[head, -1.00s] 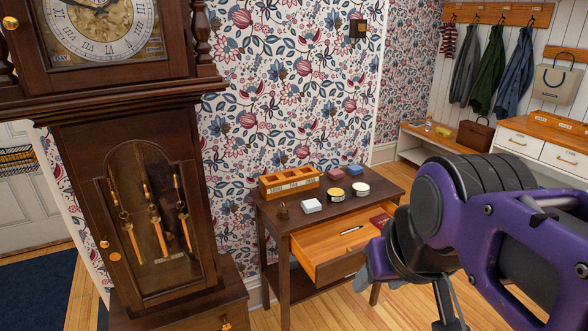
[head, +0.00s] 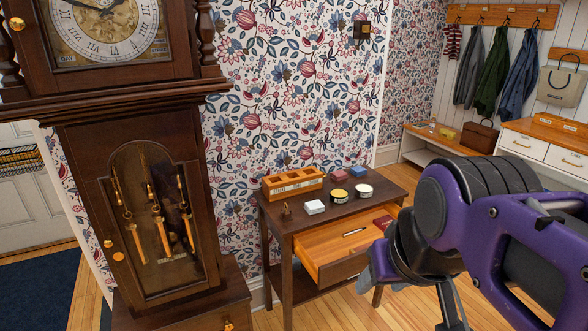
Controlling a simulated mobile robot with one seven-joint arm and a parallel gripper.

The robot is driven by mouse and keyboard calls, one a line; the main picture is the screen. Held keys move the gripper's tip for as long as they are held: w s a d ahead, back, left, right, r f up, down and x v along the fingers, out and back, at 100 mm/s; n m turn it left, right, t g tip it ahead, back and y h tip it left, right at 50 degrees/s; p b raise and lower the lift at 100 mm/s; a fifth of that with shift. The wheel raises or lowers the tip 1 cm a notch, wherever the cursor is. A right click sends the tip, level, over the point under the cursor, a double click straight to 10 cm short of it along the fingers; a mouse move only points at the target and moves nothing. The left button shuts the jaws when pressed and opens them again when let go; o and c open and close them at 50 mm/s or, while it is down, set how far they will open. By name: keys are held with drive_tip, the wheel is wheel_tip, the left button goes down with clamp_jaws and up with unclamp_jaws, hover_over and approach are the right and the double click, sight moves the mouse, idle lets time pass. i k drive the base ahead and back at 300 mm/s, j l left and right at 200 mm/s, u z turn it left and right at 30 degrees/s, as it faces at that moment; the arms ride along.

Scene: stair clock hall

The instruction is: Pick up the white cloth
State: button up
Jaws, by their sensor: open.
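A small white folded block, which looks like the white cloth (head: 315,207), lies on the dark wooden side table (head: 385,181) near its front left edge. My gripper (head: 385,279) is at the lower right, in front of the table's open drawer and lower than the tabletop. It is open, apart from the cloth and to its right. My purple arm hides part of the gripper, and I see nothing held in it.
The drawer (head: 330,270) juts out, holding a pen and a dark red booklet. A wooden divided box (head: 292,188), two round tins, and small red and blue blocks share the tabletop. A tall clock (head: 80,200) stands close at left.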

sight(316, 207)
drive_tip(key=i+l+u, duration=0.3)
drive_tip(key=i, duration=0.3)
drive_tip(key=i+l+u, duration=0.25)
drive_tip(key=i+l, duration=0.25)
drive_tip(key=l, duration=0.2)
